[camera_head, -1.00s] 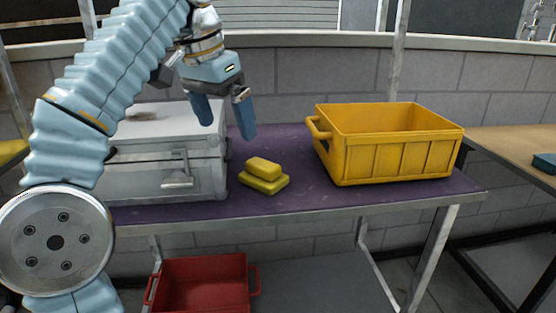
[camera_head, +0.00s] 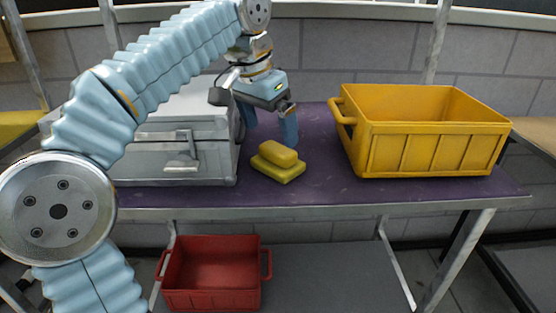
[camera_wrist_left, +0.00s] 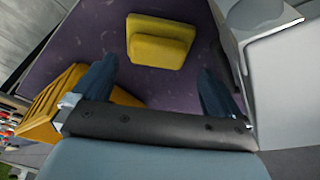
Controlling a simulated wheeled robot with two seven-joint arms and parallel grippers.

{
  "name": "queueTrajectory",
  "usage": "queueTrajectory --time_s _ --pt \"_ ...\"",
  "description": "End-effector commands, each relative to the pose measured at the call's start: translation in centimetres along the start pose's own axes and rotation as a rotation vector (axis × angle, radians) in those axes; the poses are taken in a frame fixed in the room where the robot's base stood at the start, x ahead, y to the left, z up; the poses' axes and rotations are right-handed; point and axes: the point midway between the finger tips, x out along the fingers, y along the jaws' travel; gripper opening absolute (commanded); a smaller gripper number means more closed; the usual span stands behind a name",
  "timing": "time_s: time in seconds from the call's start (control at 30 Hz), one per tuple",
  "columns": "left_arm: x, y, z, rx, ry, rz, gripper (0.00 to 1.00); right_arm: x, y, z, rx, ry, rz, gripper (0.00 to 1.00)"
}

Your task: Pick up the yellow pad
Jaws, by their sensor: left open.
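Two yellow pads lie stacked on the purple table top. The upper yellow pad (camera_head: 279,153) rests on the slightly larger lower yellow pad (camera_head: 277,172). The left wrist view shows the stack as well, with one pad (camera_wrist_left: 158,51) facing the camera, beyond the fingertips. My left gripper (camera_head: 268,130) is open and empty, just behind and above the pads, with its blue fingers pointing down. In the left wrist view its fingers (camera_wrist_left: 155,85) are spread wide, and the pads lie between their lines but apart from them. My right gripper is not in view.
A grey metal case (camera_head: 180,150) stands close to the left of the pads. A yellow crate (camera_head: 435,150) stands on the right of the purple table (camera_head: 322,180). A red crate (camera_head: 212,275) sits on the lower shelf. Table between pads and yellow crate is clear.

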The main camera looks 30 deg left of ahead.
Motion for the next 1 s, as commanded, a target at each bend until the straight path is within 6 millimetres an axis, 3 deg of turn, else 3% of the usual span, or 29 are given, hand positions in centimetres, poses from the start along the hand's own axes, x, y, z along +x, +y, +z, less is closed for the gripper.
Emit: queueTrajectory --time_s 0.33,0.63,0.93,1.0 --pt "4.6 0.2 -0.4 -0.001 -0.002 0.000 1.00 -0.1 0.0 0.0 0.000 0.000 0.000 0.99" --pt "5.4 0.2 -0.4 0.000 0.001 -0.001 1.00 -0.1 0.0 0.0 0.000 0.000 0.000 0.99" --pt "5.3 0.2 -0.4 0.000 0.000 -0.001 0.56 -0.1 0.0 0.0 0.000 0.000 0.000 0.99" --pt "5.3 0.2 -0.4 0.000 0.001 -0.001 0.53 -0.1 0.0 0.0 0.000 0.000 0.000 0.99"
